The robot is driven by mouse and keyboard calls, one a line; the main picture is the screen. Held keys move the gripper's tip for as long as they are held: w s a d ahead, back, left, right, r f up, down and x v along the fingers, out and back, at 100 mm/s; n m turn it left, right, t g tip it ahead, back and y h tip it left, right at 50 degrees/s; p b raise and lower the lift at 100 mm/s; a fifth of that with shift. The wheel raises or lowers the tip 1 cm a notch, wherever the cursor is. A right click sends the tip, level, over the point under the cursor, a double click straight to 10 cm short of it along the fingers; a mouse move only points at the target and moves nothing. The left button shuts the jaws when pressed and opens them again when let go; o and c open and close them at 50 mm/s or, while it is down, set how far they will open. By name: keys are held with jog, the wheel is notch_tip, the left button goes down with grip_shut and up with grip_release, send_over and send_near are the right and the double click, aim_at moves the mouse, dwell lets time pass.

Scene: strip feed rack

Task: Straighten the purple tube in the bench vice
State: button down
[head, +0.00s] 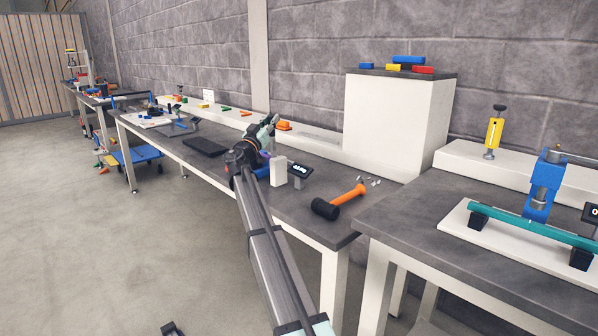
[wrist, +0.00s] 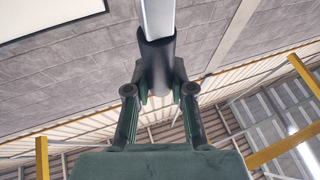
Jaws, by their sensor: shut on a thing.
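My gripper (head: 268,127) is raised over the middle bench and seen small in the head view. In the wrist view my gripper (wrist: 160,92) is shut on the dark sleeve (wrist: 157,60) of a pale straight bar (wrist: 158,18), which runs out of the top of the picture. A small blue part (head: 262,172) shows beside my arm on the bench; I cannot tell whether it belongs to the bench vice.
A white block (head: 278,171), a small dark display (head: 300,170) and a black-and-orange mallet (head: 338,202) are on the middle bench. A dark mat (head: 205,146) lies farther left. At right, a teal tube (head: 530,228) rests on black blocks under a blue press (head: 543,187).

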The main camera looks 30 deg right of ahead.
jog(key=shift+w+d+r+p, duration=0.15)
jog(key=shift+d+r+p, duration=0.15)
jog(key=shift+d+p, duration=0.1)
jog(key=shift+w+d+f+m+g+y+p, duration=0.2)
jog(key=shift+d+f+m+g+y+p, duration=0.15)
jog(key=shift+d+g, duration=0.3)
jog(key=shift+w+d+f+m+g+y+p, duration=0.1)
jog(key=shift+w+d+m+g+y+p, duration=0.2)
jog(key=shift+d+p, duration=0.5)
jog(key=shift+w+d+f+m+g+y+p, duration=0.15)
jog(key=shift+d+g+y+p, duration=0.3)
jog(key=shift+p, duration=0.45)
jog(key=shift+w+d+m+g+y+p, duration=0.1)
jog(key=shift+w+d+g+y+p, duration=0.1)
jog(key=shift+d+y+p, duration=0.5)
jog(key=c, duration=1)
grip_release()
jog(key=shift+d+f, duration=0.1)
jog(key=shift+f, duration=0.05)
